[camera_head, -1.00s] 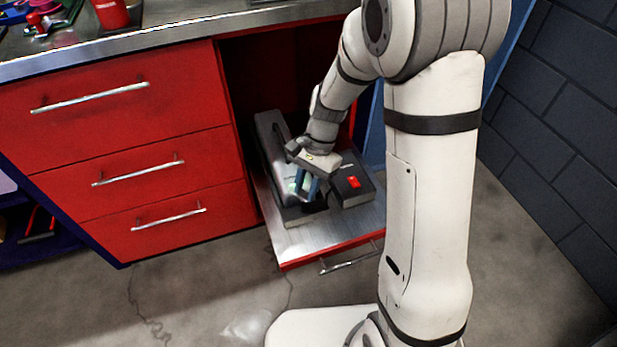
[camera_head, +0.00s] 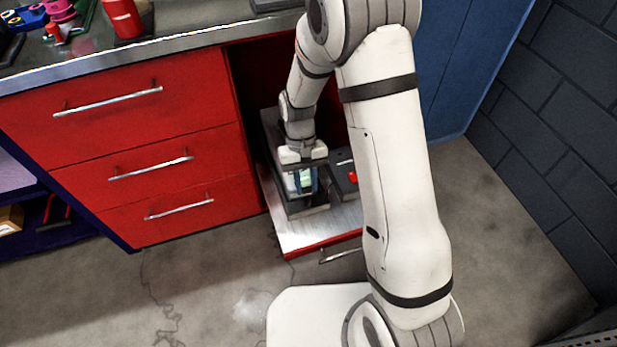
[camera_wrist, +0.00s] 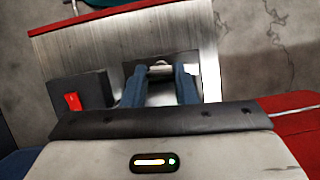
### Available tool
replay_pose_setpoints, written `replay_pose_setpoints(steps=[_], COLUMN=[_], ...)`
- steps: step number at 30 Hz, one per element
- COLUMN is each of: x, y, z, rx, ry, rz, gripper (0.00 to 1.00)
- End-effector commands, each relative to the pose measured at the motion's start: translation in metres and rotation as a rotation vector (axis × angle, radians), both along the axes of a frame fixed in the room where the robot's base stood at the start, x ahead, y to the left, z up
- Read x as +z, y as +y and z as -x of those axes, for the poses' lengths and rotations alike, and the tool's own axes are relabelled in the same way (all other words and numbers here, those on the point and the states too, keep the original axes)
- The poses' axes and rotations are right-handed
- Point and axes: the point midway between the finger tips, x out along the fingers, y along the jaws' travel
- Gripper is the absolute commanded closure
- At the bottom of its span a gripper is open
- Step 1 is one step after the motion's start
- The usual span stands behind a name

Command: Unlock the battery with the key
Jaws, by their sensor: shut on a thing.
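The battery (camera_head: 308,211) is a long dark case lying on the pulled-out metal drawer shelf, partly hidden by my arm. My gripper (camera_head: 306,186) points down over the battery's front part. In the wrist view, the blue fingers of my gripper (camera_wrist: 160,74) are closed on a small silvery key (camera_wrist: 160,69). The dark battery top (camera_wrist: 131,70) shows around the fingertips. The lock itself is hidden, and I cannot tell whether the key is in it.
A dark box with a red switch (camera_head: 352,177) stands right of the battery; it also shows in the wrist view (camera_wrist: 84,92). The metal shelf (camera_head: 300,237) is bare at its front. Red closed drawers (camera_head: 150,140) are on the left, under the workbench top (camera_head: 190,40).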

Motion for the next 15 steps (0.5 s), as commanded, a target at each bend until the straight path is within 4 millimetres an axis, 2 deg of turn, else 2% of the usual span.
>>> replay_pose_setpoints(steps=[6,15], x=[0.0007,0.0001], y=[0.0013,0.0009], z=[0.0005,-0.0001], rx=[0.103,0.157], ry=[0.000,-0.001], rz=[0.000,0.000], gripper=[0.97,0.97])
